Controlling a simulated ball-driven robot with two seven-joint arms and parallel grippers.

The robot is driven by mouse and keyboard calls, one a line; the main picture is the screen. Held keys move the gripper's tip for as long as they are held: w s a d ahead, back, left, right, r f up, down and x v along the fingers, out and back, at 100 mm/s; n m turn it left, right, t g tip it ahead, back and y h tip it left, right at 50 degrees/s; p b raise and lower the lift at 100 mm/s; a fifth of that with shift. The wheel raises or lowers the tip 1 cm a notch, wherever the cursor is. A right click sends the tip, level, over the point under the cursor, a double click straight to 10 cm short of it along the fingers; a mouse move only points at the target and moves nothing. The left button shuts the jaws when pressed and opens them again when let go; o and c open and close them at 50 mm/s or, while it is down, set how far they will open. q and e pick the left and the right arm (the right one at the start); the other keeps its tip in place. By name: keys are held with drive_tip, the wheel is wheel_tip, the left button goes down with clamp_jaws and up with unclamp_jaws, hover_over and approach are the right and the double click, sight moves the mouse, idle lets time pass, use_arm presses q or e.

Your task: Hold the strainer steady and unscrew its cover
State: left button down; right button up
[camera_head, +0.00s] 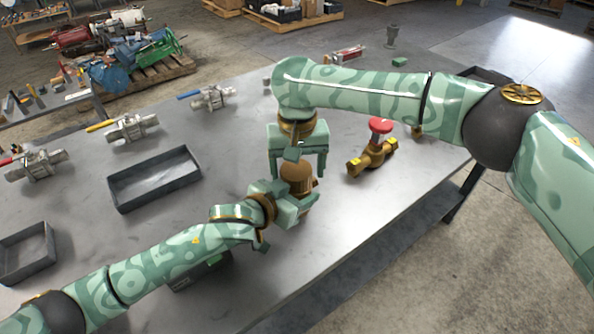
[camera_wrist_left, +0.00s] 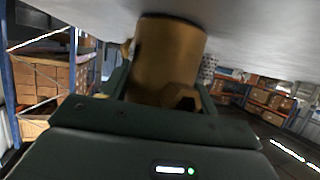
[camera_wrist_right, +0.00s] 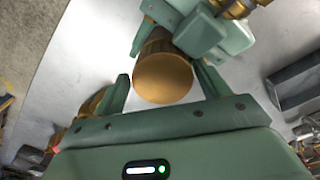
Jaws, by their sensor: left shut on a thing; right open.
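The brass strainer (camera_head: 299,172) stands above the table near its middle, partly hidden by my grippers. My left gripper (camera_head: 290,200) is shut on its body. The body shows as a brass cylinder (camera_wrist_left: 168,62) between the fingers in the left wrist view, with a hex-shaped brass part low on it. My right gripper (camera_head: 298,168) points down from above and is open, its fingers on either side of the strainer's upper end. In the right wrist view the round brass cover (camera_wrist_right: 163,79) lies between the open fingers, with gaps on both sides.
A brass valve with a red handwheel (camera_head: 380,125) stands close on the right. An empty dark tray (camera_head: 118,190) lies to the left, another (camera_head: 50,255) farther left. Steel valves (camera_head: 130,128) line the far left. Bare table lies between the large tray and my grippers.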

drive_tip(key=r, duration=0.3)
drive_tip(key=shift+s+a+r, duration=0.2)
drive_tip(key=shift+r, duration=0.1)
use_arm(q)
drive_tip(key=shift+c, duration=1.6)
unclamp_jaws()
drive_tip(key=shift+a, duration=0.1)
